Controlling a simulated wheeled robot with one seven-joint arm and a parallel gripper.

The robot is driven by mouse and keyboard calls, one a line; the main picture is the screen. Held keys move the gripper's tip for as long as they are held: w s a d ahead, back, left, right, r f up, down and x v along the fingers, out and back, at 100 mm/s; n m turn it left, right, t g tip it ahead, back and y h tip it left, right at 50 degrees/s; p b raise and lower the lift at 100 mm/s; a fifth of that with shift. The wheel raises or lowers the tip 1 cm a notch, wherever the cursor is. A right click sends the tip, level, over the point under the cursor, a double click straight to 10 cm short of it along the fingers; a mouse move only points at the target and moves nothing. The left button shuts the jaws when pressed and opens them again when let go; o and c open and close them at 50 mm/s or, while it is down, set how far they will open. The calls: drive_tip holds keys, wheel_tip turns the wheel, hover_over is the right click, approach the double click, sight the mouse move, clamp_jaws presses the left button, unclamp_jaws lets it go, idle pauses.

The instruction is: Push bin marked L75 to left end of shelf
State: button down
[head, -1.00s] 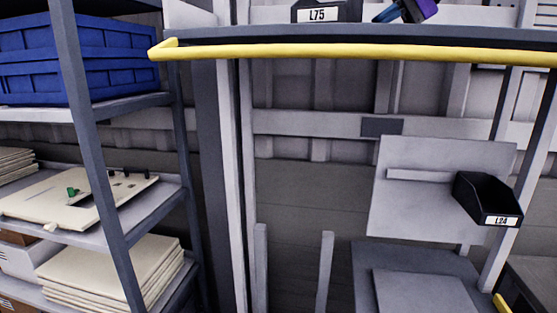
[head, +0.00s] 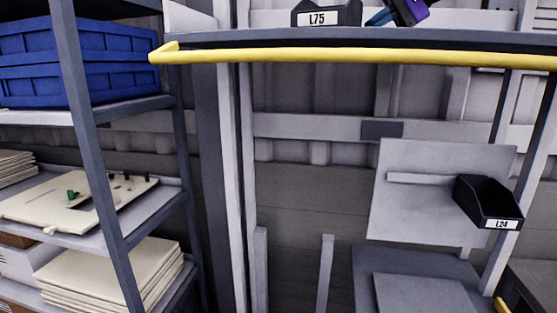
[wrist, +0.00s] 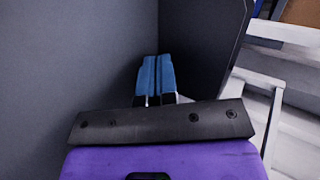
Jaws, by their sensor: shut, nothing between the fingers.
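The black bin marked L75 (head: 335,14) stands on the shelf (head: 270,39) with the yellow front rail, at the top of the head view. Its upper part is cut off by the frame edge. My gripper (head: 376,19), with blue fingers and a purple body, is just right of the bin, its fingers pointing left toward it. In the wrist view my gripper's blue fingertips (wrist: 156,68) are together and empty, in front of dark grey surfaces. I cannot tell whether they touch the bin.
The yellow rail (head: 340,55) runs along the shelf front. The shelf left of the bin looks clear. Another black bin, marked L24 (head: 488,202), hangs lower right. A rack at left holds blue crates (head: 95,82) and stacked boards (head: 110,270).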

drive_tip(key=shift+w+a, duration=0.4)
drive_tip(key=shift+a, duration=3.1)
drive_tip(key=shift+w+a, duration=0.45)
drive_tip(key=shift+a, duration=3.05)
drive_tip(key=shift+w+a, duration=0.4)
drive_tip(key=shift+a, duration=3.1)
drive_tip(key=shift+d, duration=0.1)
drive_tip(key=shift+v, duration=1.75)
